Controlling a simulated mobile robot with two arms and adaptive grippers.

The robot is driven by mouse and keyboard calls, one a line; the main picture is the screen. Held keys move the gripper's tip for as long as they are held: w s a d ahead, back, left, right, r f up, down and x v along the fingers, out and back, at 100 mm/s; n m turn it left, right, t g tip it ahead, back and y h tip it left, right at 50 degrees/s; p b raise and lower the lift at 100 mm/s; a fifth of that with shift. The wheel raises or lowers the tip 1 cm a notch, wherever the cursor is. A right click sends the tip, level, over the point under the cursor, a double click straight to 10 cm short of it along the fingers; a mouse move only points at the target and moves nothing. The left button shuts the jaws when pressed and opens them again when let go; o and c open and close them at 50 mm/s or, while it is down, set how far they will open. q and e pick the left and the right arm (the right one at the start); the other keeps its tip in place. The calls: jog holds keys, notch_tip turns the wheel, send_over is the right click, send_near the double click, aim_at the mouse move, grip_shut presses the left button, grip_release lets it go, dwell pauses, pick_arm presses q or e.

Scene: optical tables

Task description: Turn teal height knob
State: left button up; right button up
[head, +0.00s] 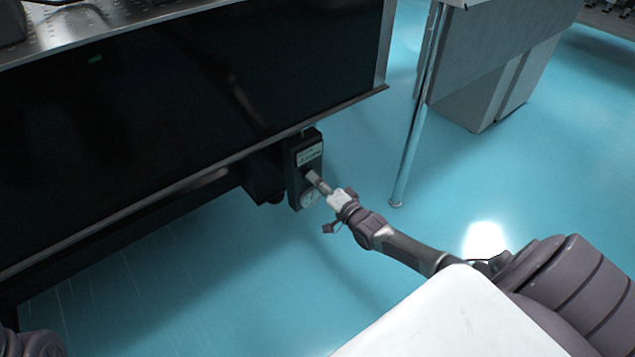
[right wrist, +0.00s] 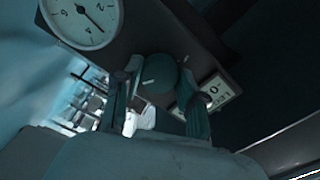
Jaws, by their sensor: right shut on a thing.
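The teal height knob (right wrist: 160,78) shows in the right wrist view as a dark teal round knob with a pale mark, on the face of a dark control box (head: 291,180). My right gripper (right wrist: 158,92) has a finger on either side of the knob and is shut on it. In the head view my right gripper (head: 319,184) reaches the front of the box and hides the knob. My left gripper is not in view.
A round white dial gauge (right wrist: 82,18) is on the box beside the knob, and a pale label (head: 309,153) is above. The box hangs under the edge of a large dark optical table (head: 190,90). A metal table leg (head: 415,130) stands to the right. The blue floor (head: 230,270) is clear.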

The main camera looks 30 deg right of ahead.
dwell(0.5)
jog(key=o, duration=1.1)
jog(key=shift+o, duration=0.2)
jog(key=s+d, duration=0.1)
jog(key=s, duration=1.1)
